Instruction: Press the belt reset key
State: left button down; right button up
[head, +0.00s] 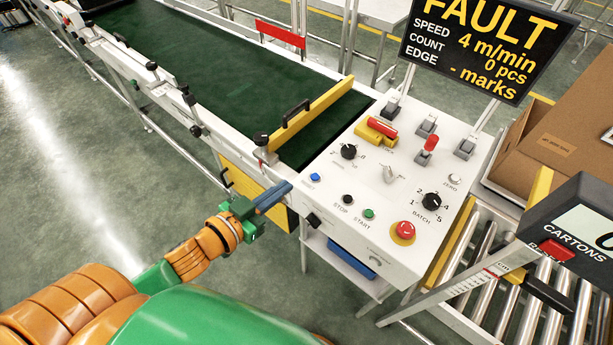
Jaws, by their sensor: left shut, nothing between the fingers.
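The blue key (315,177) sits at the left front edge of the white control panel (330,205). Small print beside it seems to read RESET. My left gripper (288,187) is shut and empty, its fingers pointing at the panel's left edge. The fingertips are just left of the blue key and look apart from it; the exact gap in depth is hard to tell. The display (485,45) above the panel reads FAULT, 4 m/min, 0 pcs. My right gripper is not in view.
Near the key are a STOP button (348,199), a green START button (369,214), a black dial (348,152) and a red emergency stop (403,231). The green belt (200,60) with a yellow bar (310,115) lies behind. A roller track (490,300) stands right.

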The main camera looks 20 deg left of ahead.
pick_arm(q)
jog(key=shift+w+f, duration=0.1)
jog(key=shift+w, duration=0.1)
send_over(309, 185)
notch_tip(309, 185, down, 2)
jog(key=shift+s+f, duration=0.1)
jog(key=f, duration=0.3)
jog(key=shift+w+f, duration=0.2)
jog(key=shift+f, duration=0.1)
jog(key=shift+f+b, duration=0.3)
